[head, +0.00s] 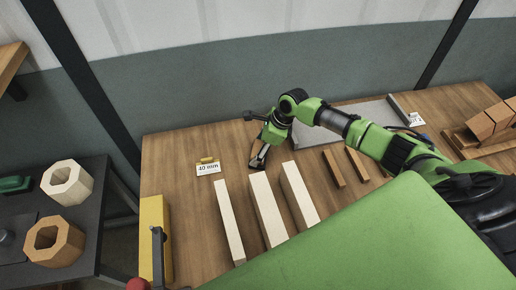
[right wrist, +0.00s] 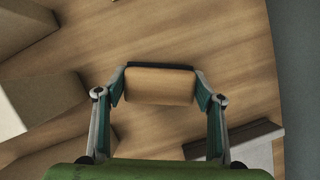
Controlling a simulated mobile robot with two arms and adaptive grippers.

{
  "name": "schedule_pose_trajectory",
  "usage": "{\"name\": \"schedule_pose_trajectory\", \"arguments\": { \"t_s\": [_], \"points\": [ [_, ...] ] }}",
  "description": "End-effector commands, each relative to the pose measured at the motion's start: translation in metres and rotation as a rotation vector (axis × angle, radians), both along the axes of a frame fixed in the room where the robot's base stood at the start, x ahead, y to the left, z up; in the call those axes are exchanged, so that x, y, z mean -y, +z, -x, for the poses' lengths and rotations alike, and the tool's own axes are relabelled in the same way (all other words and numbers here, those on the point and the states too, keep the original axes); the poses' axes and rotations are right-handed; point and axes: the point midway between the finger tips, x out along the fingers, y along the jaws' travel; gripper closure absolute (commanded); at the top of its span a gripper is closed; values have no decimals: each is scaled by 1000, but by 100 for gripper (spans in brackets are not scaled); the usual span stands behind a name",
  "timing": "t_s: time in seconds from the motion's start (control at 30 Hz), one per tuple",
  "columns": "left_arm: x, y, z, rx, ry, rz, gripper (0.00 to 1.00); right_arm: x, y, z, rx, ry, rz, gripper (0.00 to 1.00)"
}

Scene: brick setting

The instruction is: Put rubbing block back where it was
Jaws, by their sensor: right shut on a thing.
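The rubbing block (right wrist: 160,86), a small tan block with a dark edge, sits between the fingers of my right gripper (right wrist: 160,98) in the right wrist view. The gripper is shut on it, with a finger at each end. In the head view my right gripper (head: 262,154) points down low over the wooden bench (head: 180,180), right of the "40 mm" card (head: 208,168). The block is small there and partly hidden by the fingers. I cannot tell whether it touches the bench. My left gripper is not in view.
Several pale wood strips (head: 268,208) lie just in front of my right gripper. Two brown sticks (head: 334,168) and a grey plate (head: 318,136) lie to the right. A yellow bar (head: 153,215) is at the left edge. A dark side table (head: 85,220) holds octagonal wooden rings.

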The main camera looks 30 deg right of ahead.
Motion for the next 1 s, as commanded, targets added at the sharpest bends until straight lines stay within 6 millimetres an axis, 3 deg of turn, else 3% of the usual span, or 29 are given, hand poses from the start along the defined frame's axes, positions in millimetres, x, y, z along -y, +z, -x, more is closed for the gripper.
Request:
{"name": "schedule_pose_trajectory", "arguments": {
  "t_s": [0.17,0.2,0.23,0.67,1.0],
  "points": [
    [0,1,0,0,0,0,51,0,-1,-1,2,0,-1,69],
    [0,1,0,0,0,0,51,0,-2,-1,1,0,0,28],
    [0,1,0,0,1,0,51,0,-2,-1,1,0,0,21],
    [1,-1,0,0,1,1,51,1,3,0,1,0,0,21],
    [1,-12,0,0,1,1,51,22,61,14,4,-1,1,21]
  ]
}}
